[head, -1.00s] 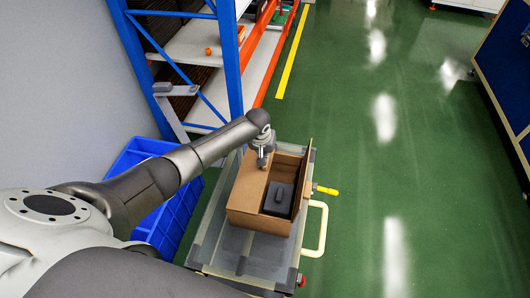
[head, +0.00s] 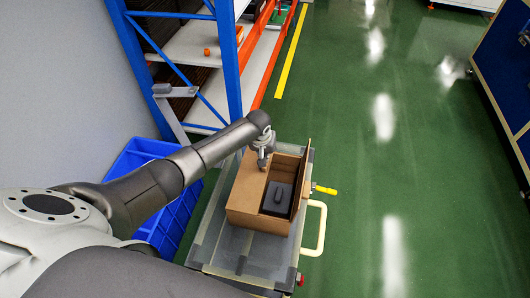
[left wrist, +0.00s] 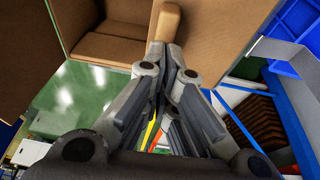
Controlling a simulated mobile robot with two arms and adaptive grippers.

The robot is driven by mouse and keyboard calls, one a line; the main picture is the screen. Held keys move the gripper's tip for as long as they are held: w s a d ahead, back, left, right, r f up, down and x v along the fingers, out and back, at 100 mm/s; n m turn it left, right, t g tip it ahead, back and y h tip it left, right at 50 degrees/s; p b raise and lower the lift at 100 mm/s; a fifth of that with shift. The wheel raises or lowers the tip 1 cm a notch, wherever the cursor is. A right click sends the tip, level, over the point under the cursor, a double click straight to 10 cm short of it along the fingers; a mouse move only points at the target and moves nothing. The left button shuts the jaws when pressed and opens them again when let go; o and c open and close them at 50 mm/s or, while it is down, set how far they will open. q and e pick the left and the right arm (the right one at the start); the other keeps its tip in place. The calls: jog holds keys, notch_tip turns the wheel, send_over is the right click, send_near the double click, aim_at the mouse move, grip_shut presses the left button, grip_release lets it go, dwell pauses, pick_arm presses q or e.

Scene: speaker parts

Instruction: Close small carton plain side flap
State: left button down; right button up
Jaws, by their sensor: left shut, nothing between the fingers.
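The small brown carton (head: 256,220) stands on a cart in the head view. Its left flap (head: 246,190) lies folded over the left part of the opening. A right-hand flap (head: 303,180) stands upright. A dark grey part (head: 278,197) shows inside. My left gripper (head: 262,164) points down at the far part of the folded flap; I cannot tell whether it touches. In the left wrist view its fingers (left wrist: 170,50) are shut and empty, beside a broad brown panel (left wrist: 225,35) and the carton's inside (left wrist: 110,30). My right gripper is not in view.
The cart (head: 240,252) has a pale handle (head: 321,230) and a yellow lever (head: 326,190) on its right. A blue bin (head: 180,213) stands left of it. A blue-framed shelf (head: 228,60) is behind.

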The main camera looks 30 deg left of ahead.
pick_arm(q)
jog(key=shift+r+p, duration=0.5)
jog(key=shift+r, duration=0.1)
notch_tip(320, 180, up, 4)
jog(key=p, duration=0.4)
jog(key=v, duration=0.9)
jog(key=shift+d+r, duration=0.15)
jog(key=shift+d, duration=0.15)
